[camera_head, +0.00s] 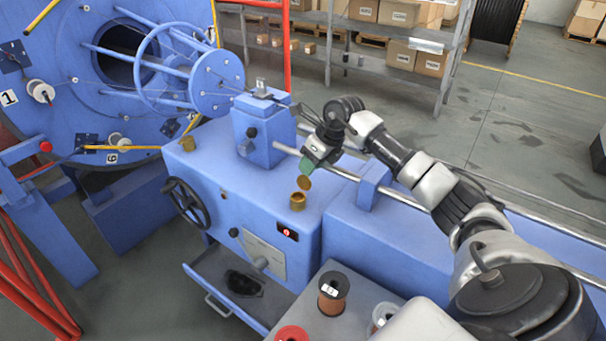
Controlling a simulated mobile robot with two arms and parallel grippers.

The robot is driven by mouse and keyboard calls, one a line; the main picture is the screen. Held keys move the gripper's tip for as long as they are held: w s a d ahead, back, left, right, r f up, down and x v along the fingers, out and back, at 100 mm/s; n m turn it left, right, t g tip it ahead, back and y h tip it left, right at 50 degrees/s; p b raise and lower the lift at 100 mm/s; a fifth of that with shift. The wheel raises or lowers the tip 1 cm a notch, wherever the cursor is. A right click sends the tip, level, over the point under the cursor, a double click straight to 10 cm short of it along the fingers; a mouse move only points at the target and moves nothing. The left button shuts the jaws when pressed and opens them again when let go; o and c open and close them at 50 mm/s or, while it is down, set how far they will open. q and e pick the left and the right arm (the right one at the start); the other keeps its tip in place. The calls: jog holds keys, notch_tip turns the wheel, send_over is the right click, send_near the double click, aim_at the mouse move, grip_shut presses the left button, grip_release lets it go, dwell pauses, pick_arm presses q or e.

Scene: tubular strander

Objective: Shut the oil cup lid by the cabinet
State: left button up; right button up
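A brass oil cup (298,202) stands on the top of the blue cabinet (245,190), near the front edge above the panel with the red button. Its round lid (305,183) is raised, tilted up at the back side of the cup. My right gripper (313,168) comes in from the right and points down just above and behind the lid. Its greenish fingertips are close to the lid; I cannot tell if they touch it or how far apart they are. My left gripper is not in view.
A second brass cup (187,144) stands at the cabinet's left end. A blue block (262,125) and a metal rail (345,173) lie behind. A handwheel (187,202) and open drawer (225,300) are in front. Spools (333,291) stand at the front right.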

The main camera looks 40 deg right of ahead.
aim_at(305, 178)
jog(key=x, duration=0.4)
jog(key=shift+w+f, duration=0.1)
jog(key=shift+f, duration=0.1)
jog(key=shift+w+a+f, duration=0.15)
jog(key=shift+f, duration=0.2)
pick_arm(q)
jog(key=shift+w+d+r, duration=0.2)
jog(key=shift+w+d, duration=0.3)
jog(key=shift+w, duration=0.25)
pick_arm(e)
grip_shut()
